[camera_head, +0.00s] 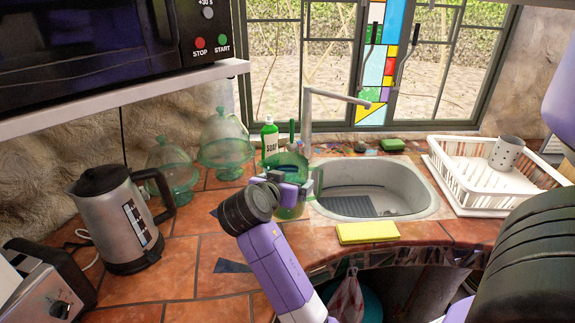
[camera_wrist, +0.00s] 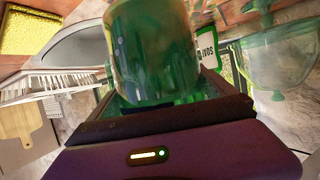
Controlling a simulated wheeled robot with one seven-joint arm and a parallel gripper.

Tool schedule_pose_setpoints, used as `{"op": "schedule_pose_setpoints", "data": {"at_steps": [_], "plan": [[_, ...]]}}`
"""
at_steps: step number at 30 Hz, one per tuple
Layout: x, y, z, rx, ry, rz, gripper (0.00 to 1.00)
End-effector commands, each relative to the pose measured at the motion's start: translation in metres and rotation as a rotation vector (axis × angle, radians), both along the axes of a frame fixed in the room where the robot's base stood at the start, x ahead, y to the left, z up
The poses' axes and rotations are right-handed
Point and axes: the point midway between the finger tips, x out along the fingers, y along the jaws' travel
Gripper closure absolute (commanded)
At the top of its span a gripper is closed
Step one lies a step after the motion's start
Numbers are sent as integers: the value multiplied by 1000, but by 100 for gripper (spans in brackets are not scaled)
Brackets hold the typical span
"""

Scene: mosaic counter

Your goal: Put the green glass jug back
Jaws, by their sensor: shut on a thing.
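The green glass jug (camera_head: 287,162) is at the left edge of the sink, partly hidden behind my gripper. My gripper (camera_head: 287,190) is shut on it. In the wrist view the jug (camera_wrist: 155,45) fills the upper middle, close in front of the gripper, and its glass is see-through green. I cannot tell whether the jug's base touches the counter.
A green soap bottle (camera_head: 270,138) stands just behind the jug. Two green glass domed stands (camera_head: 225,146) (camera_head: 171,170) are to the left.

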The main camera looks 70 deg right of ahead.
Motion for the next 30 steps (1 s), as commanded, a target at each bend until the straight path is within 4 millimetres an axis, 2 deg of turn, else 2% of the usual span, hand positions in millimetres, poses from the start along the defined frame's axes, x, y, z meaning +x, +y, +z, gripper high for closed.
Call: {"op": "schedule_pose_setpoints", "data": {"at_steps": [8,15,18,30], "plan": [[1,0,-15,-6,-3,1,78],[1,0,-45,-6,0,1,78],[0,0,-51,-7,-1,1,78],[1,0,-56,-7,-4,2,78]]}}
